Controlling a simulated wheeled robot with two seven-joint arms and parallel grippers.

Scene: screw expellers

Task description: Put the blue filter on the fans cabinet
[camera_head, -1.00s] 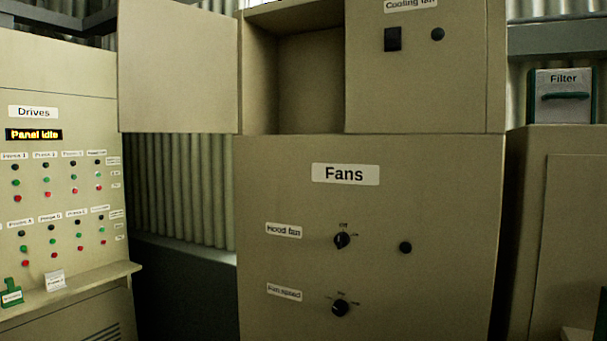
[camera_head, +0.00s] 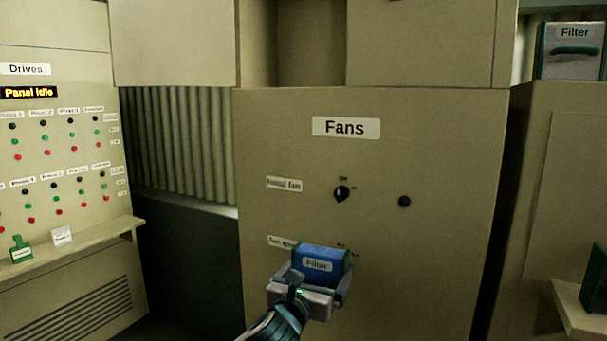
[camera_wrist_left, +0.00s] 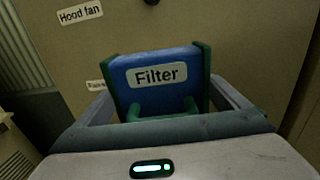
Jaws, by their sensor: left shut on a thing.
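The blue filter (camera_head: 320,263) has green sides and a white "Filter" label. My left gripper (camera_head: 315,284) is shut on it and holds it in front of the lower part of the fans cabinet (camera_head: 440,160). In the left wrist view the blue filter (camera_wrist_left: 157,78) sits between the two fingers, with a green handle at its near side. The fans cabinet is beige, with a "Fans" label, a hood fan knob and a black button. The filter and gripper cover most of the fan speed knob area. My right gripper is not in view.
Above the fans cabinet is an upper cabinet with an open door (camera_head: 175,42) and an open compartment (camera_head: 310,45). A grey filter (camera_head: 571,50) stands on the right cabinet (camera_head: 560,110). The drives panel (camera_head: 55,90) with a shelf (camera_head: 80,240) is at left.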

